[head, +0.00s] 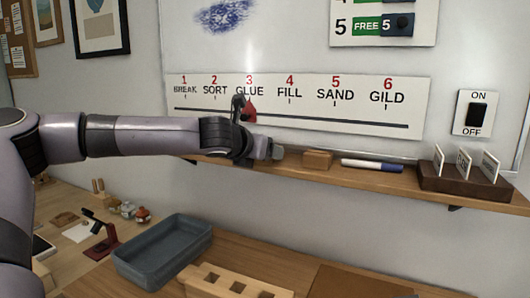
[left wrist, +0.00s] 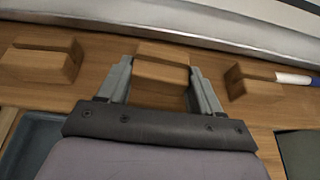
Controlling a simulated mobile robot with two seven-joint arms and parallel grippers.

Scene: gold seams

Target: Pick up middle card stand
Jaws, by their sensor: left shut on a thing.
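The middle card stand (left wrist: 162,68) is a small slotted wooden block on the wooden shelf, between two similar stands in the left wrist view. My left gripper (left wrist: 160,80) is shut on it, one finger on each side; I cannot tell whether it is lifted. In the head view my left gripper (head: 272,150) is at the shelf below the numbered strip and hides the middle stand. The right-hand stand (left wrist: 250,82) also shows in the head view (head: 317,158). The left-hand stand (left wrist: 40,60) shows in the left wrist view. My right gripper is out of view.
A blue-white marker (head: 372,165) lies on the shelf (head: 400,180) right of the right-hand stand. A dark wooden holder with white cards (head: 465,185) stands at the shelf's right end. A blue-grey tray (head: 162,262) and a slotted wooden rack (head: 225,285) are on the bench below.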

